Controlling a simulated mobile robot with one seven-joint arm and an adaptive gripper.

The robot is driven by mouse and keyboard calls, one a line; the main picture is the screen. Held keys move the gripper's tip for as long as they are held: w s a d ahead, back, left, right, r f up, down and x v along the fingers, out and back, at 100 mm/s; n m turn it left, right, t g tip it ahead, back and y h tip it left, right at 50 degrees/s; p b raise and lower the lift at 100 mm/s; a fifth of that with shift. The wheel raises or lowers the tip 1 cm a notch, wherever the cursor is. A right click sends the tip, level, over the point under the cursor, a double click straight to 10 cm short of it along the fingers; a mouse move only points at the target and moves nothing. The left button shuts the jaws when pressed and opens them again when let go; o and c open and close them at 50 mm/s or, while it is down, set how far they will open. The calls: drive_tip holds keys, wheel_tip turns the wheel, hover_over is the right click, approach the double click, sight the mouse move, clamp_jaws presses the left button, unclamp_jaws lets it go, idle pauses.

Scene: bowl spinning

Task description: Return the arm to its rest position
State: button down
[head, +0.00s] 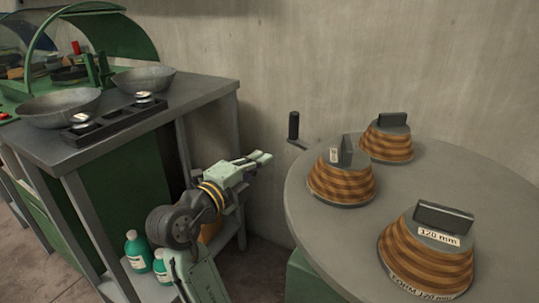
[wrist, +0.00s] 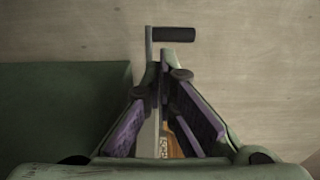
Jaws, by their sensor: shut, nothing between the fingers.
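My gripper (head: 262,158) is in the middle of the head view, in the gap between the grey workbench and the round table. It points to the right and stands apart from both. In the wrist view my gripper (wrist: 163,68) has its fingers drawn together at the tips, with nothing held between them. Its arm rises from the bottom of the head view.
A round grey table (head: 308,232) at right bears three banded forms, the nearest (head: 425,265) labelled 120 mm. A crank handle (head: 294,126) stands behind its left edge. The grey workbench (head: 200,93) holds two metal bowls (head: 142,78). Green bottles (head: 138,250) stand below.

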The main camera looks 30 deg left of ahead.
drive_tip(key=shift+s, duration=0.9)
